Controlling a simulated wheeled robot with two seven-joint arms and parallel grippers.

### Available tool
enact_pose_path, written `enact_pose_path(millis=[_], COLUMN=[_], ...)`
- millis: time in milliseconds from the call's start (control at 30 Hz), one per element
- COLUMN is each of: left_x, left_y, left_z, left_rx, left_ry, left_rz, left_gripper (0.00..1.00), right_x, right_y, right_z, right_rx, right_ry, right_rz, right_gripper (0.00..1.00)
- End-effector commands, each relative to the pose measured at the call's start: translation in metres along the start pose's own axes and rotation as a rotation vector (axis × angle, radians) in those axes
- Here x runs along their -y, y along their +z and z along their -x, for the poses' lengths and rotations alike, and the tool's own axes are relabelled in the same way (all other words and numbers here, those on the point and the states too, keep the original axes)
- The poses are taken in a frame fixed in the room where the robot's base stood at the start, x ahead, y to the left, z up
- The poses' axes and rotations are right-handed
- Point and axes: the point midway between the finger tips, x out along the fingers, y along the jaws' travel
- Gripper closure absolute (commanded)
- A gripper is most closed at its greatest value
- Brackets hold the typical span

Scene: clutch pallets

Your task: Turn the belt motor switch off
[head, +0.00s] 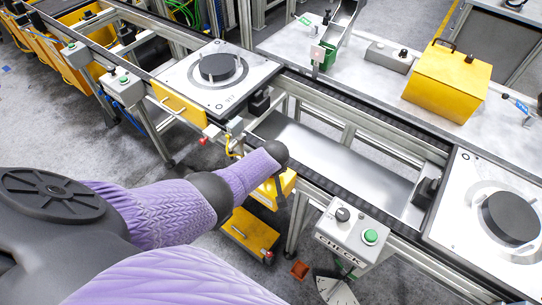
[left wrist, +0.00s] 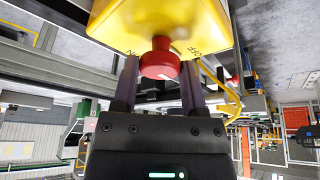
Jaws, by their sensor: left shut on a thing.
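A red knob (left wrist: 160,60), most likely the belt motor switch, sits on a yellow box (left wrist: 205,22) in the left wrist view. My left gripper (left wrist: 161,78) has one finger on each side of the knob and is shut on it. In the head view, the yellow box (head: 288,181) hangs at the conveyor's front side, partly covered by my left wrist. My left gripper (head: 281,192) reaches down there, and the knob is hidden. The knob's turned position cannot be read. My right gripper is not in view.
A grey CHECK box (head: 350,238) with a black knob and a green button stands right of my gripper. The conveyor (head: 335,165) carries a pallet (head: 190,88) at left and another (head: 462,205) at right. A yellow case (head: 447,82) stands on the back table.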

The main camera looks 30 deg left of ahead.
Motion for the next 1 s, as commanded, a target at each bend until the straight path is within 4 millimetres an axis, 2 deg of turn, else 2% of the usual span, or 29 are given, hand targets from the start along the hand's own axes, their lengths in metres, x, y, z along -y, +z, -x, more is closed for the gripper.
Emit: enact_pose_path(millis=[700, 733, 900, 1000], left_x=[-0.0009, -0.0009, -0.0007, -0.0005], left_y=[-0.0019, -0.0019, -0.0014, -0.0011], left_z=[0.0008, 0.0008, 0.0006, 0.0004], left_rx=[-0.004, -0.004, -0.003, -0.002], left_ry=[-0.025, -0.025, -0.025, -0.025], left_rz=[0.065, 0.065, 0.064, 0.064], left_gripper=[1.0, 0.43, 0.11, 0.11], right_x=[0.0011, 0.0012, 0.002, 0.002], right_y=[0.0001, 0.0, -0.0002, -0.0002], right_z=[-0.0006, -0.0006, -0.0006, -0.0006], right_rx=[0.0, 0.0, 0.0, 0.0], right_ry=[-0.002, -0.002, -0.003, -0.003], right_rz=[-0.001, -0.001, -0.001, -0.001], right_gripper=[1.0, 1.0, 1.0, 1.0])
